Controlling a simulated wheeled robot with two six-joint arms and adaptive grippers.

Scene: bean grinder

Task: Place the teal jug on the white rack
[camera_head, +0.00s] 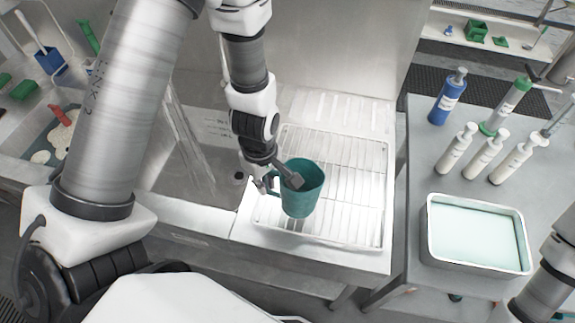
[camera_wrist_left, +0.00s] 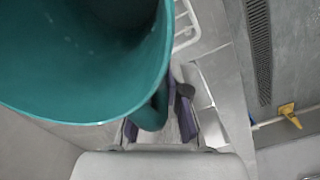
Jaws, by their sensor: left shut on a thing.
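The teal jug (camera_head: 302,197) is upright in the head view, over the front part of the white rack (camera_head: 372,190). I cannot tell whether its base touches the rack. My left gripper (camera_head: 276,182) is at the jug's left side and shut on its handle. In the left wrist view the jug (camera_wrist_left: 90,60) fills the upper left, and the gripper fingers (camera_wrist_left: 160,128) close around its handle. Part of the rack's edge (camera_wrist_left: 186,25) shows beside the jug. The rack is wire and otherwise empty. My right gripper is not in view; only part of that arm shows at the lower right.
A sink (camera_head: 195,160) lies left of the rack. A grey table (camera_head: 425,175) on the right holds a blue bottle (camera_head: 447,97), several white bottles (camera_head: 485,157) and a tray of pale liquid (camera_head: 478,236). The rack's back and right parts are clear.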

